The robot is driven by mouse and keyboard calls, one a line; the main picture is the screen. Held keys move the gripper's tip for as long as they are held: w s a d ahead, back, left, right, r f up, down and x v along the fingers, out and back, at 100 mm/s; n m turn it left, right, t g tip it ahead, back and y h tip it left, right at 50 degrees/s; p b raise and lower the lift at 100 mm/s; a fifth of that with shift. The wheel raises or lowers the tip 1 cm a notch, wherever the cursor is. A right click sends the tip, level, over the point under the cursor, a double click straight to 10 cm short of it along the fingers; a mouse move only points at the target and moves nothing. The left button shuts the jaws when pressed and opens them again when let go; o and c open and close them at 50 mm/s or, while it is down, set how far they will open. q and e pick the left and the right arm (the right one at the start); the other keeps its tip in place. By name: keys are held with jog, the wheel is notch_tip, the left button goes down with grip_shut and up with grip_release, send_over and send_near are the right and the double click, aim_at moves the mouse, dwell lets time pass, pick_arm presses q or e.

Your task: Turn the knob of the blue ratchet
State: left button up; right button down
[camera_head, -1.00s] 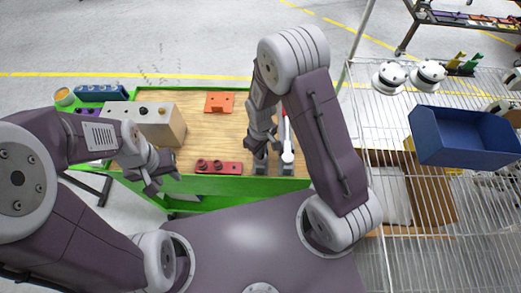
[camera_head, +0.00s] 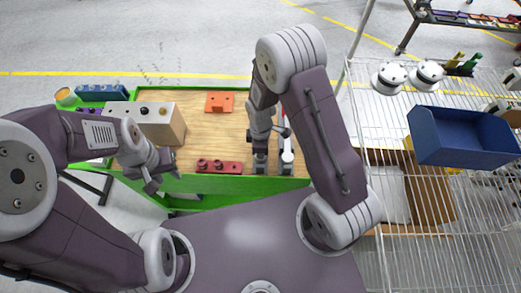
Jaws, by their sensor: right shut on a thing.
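My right gripper (camera_head: 261,150) points down at the front edge of the wooden table top, right of centre. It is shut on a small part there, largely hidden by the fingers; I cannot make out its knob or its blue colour. A grey base (camera_head: 260,168) shows just under the fingers. Beside it, to the right, stands another grey fixture (camera_head: 287,160) with a white and red upright part, partly behind my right arm. My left gripper (camera_head: 160,182) is open and empty, in front of the table's front left edge.
A red block with two knobs (camera_head: 218,166) lies left of the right gripper. An orange bracket (camera_head: 219,102) and a beige box (camera_head: 160,122) are farther back. A wire rack with a blue bin (camera_head: 462,136) stands at the right. The table's middle is clear.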

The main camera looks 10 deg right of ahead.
dwell(0.5)
jog(key=c, duration=1.5)
grip_release()
notch_tip(320, 180, up, 9)
